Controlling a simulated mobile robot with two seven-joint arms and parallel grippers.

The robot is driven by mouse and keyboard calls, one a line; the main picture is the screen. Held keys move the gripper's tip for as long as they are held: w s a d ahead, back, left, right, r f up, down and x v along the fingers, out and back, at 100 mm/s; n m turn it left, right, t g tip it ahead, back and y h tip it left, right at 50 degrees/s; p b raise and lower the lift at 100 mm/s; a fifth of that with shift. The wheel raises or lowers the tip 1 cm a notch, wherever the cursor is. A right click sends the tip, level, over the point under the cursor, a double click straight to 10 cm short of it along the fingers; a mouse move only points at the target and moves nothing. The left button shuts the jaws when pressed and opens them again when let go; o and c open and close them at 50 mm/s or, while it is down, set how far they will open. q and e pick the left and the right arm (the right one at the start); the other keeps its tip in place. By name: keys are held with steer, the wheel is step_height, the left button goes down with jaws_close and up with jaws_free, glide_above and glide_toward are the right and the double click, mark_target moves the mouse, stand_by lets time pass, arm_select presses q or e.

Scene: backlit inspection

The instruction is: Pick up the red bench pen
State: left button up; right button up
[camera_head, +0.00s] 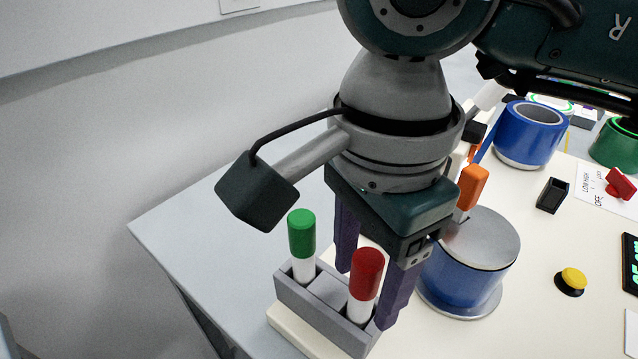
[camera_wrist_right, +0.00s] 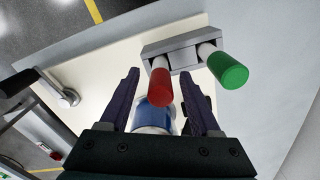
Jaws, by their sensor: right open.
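The red bench pen (camera_head: 366,281), with a red cap and white body, stands upright in a grey holder (camera_head: 313,303) at the table's front left corner. A green pen (camera_head: 302,240) stands in the same holder to its left. My right gripper (camera_head: 365,291) points down at the holder with its purple fingers apart. In the right wrist view, the red pen (camera_wrist_right: 160,87) shows between the two open fingers (camera_wrist_right: 161,80), with no contact that I can make out. The green pen (camera_wrist_right: 228,70) is outside the fingers there. My left gripper is not in view.
A blue cylinder with a metal top (camera_head: 465,262) stands close to the right of my right gripper. A yellow button (camera_head: 572,281), a small black box (camera_head: 552,195) and a blue tape roll (camera_head: 528,134) are farther right. The table's left edge is near the holder.

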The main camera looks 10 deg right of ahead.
steer(key=shift+f, duration=0.5)
steer(key=shift+c, duration=0.3)
jaws_close()
